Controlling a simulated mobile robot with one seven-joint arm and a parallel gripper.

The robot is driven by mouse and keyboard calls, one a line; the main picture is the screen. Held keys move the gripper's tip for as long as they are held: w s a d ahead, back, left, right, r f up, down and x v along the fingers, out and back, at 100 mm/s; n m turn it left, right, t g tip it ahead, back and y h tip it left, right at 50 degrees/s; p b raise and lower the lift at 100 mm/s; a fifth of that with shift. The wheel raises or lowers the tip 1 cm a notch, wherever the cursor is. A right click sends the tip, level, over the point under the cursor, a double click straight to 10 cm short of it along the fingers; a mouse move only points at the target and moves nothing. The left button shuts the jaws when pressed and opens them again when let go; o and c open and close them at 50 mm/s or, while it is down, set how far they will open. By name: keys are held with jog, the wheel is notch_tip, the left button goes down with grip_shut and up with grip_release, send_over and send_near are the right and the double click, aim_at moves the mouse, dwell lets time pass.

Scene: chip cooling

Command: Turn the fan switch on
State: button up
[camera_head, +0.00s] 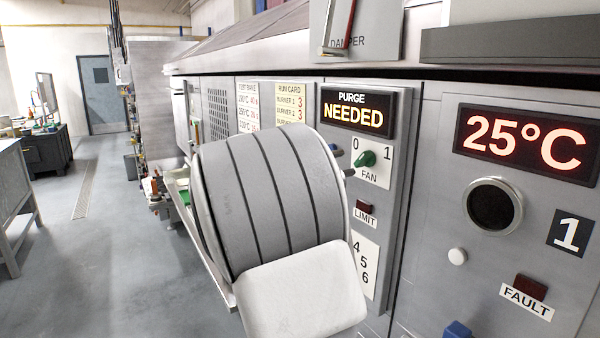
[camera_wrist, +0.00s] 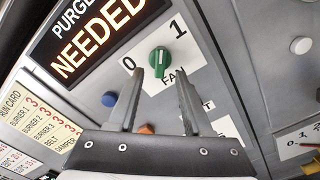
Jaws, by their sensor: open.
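The fan switch is a green knob (camera_head: 366,158) on a white plate marked 0, 1 and FAN. In the wrist view the green knob (camera_wrist: 160,61) lies between and just beyond the two fingertips, with 0 to its left and 1 to its right. I cannot tell which mark the knob points to. My gripper (camera_wrist: 160,76) is open and empty, its fingers aimed at the knob; contact cannot be made out. In the head view my arm hides most of the gripper.
A PURGE NEEDED display (camera_head: 356,112) sits above the switch and a LIMIT lamp (camera_head: 365,207) below it. A blue button (camera_wrist: 109,99) is left of the fingers. To the right are a 25°C display (camera_head: 527,143) and a FAULT lamp (camera_head: 530,287).

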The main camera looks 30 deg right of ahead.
jog(key=s+a, duration=0.1)
jog(key=a, duration=1.1)
jog(key=s+d+f+m+y, duration=0.2)
jog(key=s+f+m+y, duration=0.1)
jog(key=s+f+y, duration=0.7)
jog(key=s+a+f+m+t+y, duration=0.2)
jog(key=s+a+m+y, duration=0.2)
jog(key=s+a, duration=0.3)
jog(key=s+a+f+m+t+y, duration=0.2)
jog(key=s+a+f+m+y, duration=0.1)
jog(key=s+a, duration=0.5)
jog(key=shift+a+f+m+y, duration=0.3)
jog(key=shift+m+y, duration=0.1)
jog(key=shift+y, duration=0.1)
